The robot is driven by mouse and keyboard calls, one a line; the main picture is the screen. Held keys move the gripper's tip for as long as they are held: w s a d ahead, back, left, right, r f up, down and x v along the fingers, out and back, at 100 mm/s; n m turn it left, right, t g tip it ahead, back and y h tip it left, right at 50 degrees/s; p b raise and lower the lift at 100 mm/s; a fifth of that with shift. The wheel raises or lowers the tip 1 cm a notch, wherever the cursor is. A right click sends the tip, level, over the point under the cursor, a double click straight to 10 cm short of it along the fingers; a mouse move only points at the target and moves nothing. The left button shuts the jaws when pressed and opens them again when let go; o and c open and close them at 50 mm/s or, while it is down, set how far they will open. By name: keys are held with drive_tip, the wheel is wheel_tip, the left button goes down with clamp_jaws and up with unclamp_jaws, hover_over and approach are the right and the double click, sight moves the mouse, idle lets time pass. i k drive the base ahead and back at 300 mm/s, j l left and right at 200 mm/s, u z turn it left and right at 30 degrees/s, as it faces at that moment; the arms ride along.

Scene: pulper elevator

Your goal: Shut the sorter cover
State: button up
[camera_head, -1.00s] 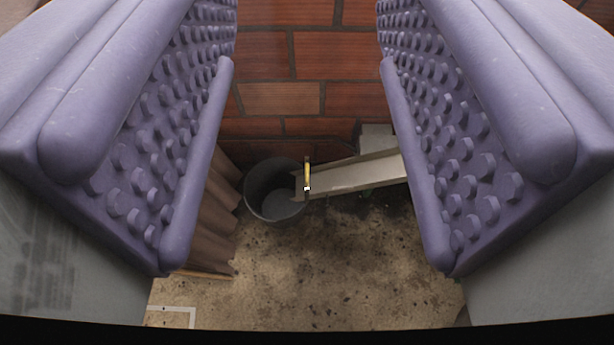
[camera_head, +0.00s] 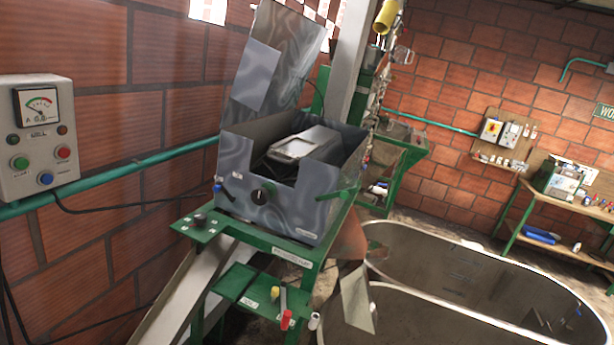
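The sorter is a grey metal box (camera_head: 318,207) on a green stand (camera_head: 265,245), left of the middle of the view. Its cover (camera_head: 292,45) is a flat metal sheet that stands up steeply at the box's back left, so the box is open. A lighter rectangular panel shows on the cover's inner face. A metal part (camera_head: 298,146) sits inside the open box. The cover's top reaches the upper picture edge. A dark knob is on the box's front. My gripper is not in this view.
A grey control box (camera_head: 38,150) with a gauge and a green pipe (camera_head: 130,172) are on the brick wall at left. A chute (camera_head: 180,295) slopes below the stand. Large metal-rimmed tanks (camera_head: 440,240) fill the lower right. A post (camera_head: 350,70) stands behind the sorter.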

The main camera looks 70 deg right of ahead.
sight(283, 47)
drive_tip(key=l+z, duration=0.1)
drive_tip(key=z, duration=1.75)
drive_tip(key=i+j, duration=0.45)
drive_tip(key=i, duration=0.2)
